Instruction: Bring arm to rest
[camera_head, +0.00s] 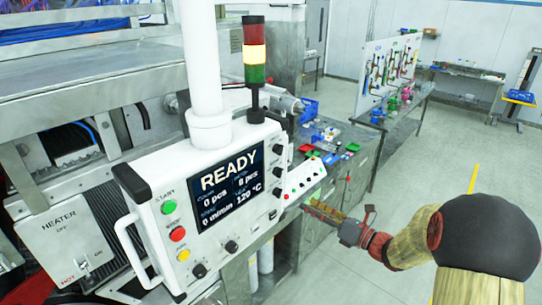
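My arm comes in from the lower right, with a black rounded joint and tan links. It reaches left toward the side of the machine. My gripper (347,229) is small and dark, with red parts behind it. It is beside a brownish strip (322,210) at the machine's right edge. I cannot tell whether it touches the strip or whether its fingers are open or shut. The control panel (232,190) reads READY, 0 pcs and 120 °C.
A heater switch box (75,245) is at the left. A signal tower (254,65) stands above the panel. A workbench (350,165) with small coloured bins stands behind my gripper. A tool board (390,70) is further back. Grey floor (440,150) is clear at the right.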

